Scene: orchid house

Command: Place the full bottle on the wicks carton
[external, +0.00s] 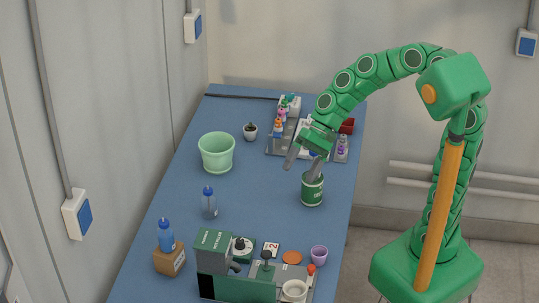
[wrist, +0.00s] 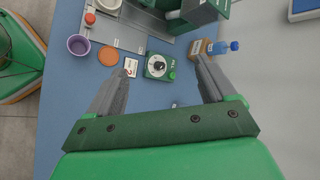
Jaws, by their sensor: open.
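A blue-filled bottle with a blue cap (external: 165,235) stands upright on top of a small brown carton (external: 172,262) at the near left of the table. The carton's print is too small to read. In the wrist view the blue bottle (wrist: 225,46) and the carton (wrist: 197,48) lie beyond the right fingertip. A second, clear-looking bottle with a blue cap (external: 209,203) stands on the table behind the carton. My gripper (external: 303,165) is open and empty, high above the right part of the table; its grey fingers (wrist: 160,70) are spread wide.
A green machine (external: 235,285) with a grey tray, a dial device (external: 242,249) and a purple cup (external: 319,255) fill the near end. A green can (external: 312,190) stands at the right edge. A pale green pot (external: 217,152) stands farther back. The blue table's middle is clear.

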